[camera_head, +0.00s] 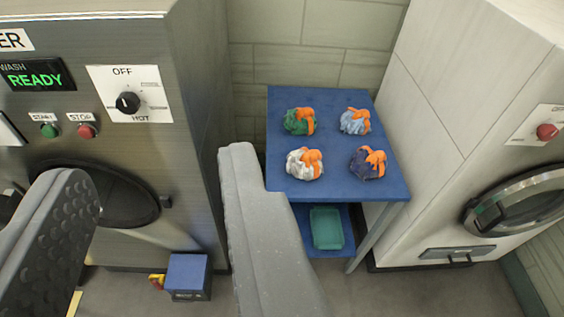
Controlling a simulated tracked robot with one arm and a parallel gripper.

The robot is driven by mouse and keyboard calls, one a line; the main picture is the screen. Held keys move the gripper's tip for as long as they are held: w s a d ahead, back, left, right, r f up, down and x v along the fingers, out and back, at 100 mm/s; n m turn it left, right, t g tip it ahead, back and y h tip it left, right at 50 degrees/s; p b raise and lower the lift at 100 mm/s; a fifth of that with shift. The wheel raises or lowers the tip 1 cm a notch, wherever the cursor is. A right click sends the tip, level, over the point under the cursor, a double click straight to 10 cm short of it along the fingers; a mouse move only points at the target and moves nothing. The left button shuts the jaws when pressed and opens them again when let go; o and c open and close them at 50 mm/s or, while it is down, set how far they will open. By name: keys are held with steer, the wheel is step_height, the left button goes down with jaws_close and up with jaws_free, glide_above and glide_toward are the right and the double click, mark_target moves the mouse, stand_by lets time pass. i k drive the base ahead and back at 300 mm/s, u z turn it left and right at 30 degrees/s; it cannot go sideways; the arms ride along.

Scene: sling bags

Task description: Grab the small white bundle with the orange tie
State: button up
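The small white bundle with an orange tie (299,165) sits at the front left of a blue table (330,186). Three similar bundles with orange ties share the tabletop: a green one (293,124) behind it, a light blue one (351,124) at the back right, and a dark blue one (360,168) to its right. My gripper (155,165) is open, with its two grey fingers wide apart and nothing visible between them. Its right finger overlaps the table's left edge in the picture. The bundles are beyond the fingers, and the white one is fully visible.
A steel washer with a control panel (128,93) stands at the left. A pale machine with a round door (520,203) stands at the right. A teal tray (327,229) is on the table's lower shelf. A blue box (188,272) is on the floor.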

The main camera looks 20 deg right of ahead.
mark_target(304, 163)
steer(key=u, duration=0.1)
steer(key=i, duration=1)
steer(key=z, duration=0.05)
